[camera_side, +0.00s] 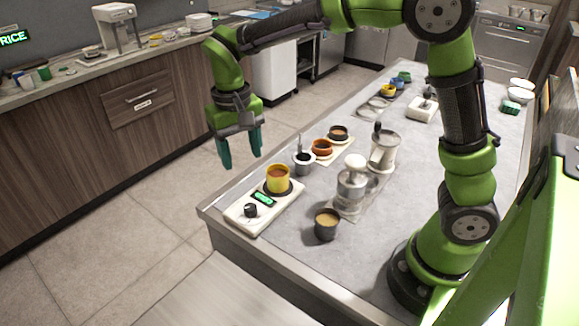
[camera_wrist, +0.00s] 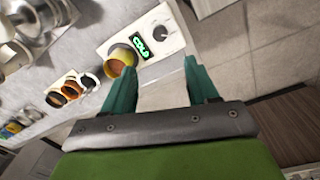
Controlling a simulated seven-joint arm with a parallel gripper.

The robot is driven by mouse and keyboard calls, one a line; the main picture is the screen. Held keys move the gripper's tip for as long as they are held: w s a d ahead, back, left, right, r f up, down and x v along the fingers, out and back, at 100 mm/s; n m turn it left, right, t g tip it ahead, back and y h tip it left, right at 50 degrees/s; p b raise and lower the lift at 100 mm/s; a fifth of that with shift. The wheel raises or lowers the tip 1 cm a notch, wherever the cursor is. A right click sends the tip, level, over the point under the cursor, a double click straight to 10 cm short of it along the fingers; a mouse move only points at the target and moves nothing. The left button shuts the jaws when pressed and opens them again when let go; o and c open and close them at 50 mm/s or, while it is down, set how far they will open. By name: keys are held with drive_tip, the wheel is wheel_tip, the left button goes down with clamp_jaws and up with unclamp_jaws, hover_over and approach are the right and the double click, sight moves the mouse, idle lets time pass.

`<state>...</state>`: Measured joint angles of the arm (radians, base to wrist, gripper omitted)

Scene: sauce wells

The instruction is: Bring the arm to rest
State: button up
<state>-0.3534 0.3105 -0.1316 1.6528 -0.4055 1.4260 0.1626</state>
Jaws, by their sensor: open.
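My gripper (camera_side: 240,150) has two teal fingers spread apart with nothing between them. It hangs in the air near the left edge of the grey worktop (camera_side: 420,165), above and to the left of the yellow cup in the side view. In the wrist view the fingers of my gripper (camera_wrist: 162,80) are apart, with bare floor and counter edge beyond. The yellow cup (camera_side: 278,178) with reddish-brown content stands on a white plate (camera_side: 237,217) with a black knob and a lit green display. The yellow cup (camera_wrist: 117,60) also shows in the wrist view, where the display reads "COLD".
A dark cup (camera_side: 327,225) with tan content stands at the front. Metal dispensers (camera_side: 352,183) stand mid-worktop. A dark cup (camera_side: 303,162) with something upright in it and orange-brown bowls (camera_side: 322,148) stand behind the yellow cup. Open floor (camera_side: 120,190) lies left of the worktop.

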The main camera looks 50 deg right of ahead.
drive_tip(key=shift+r, duration=0.9)
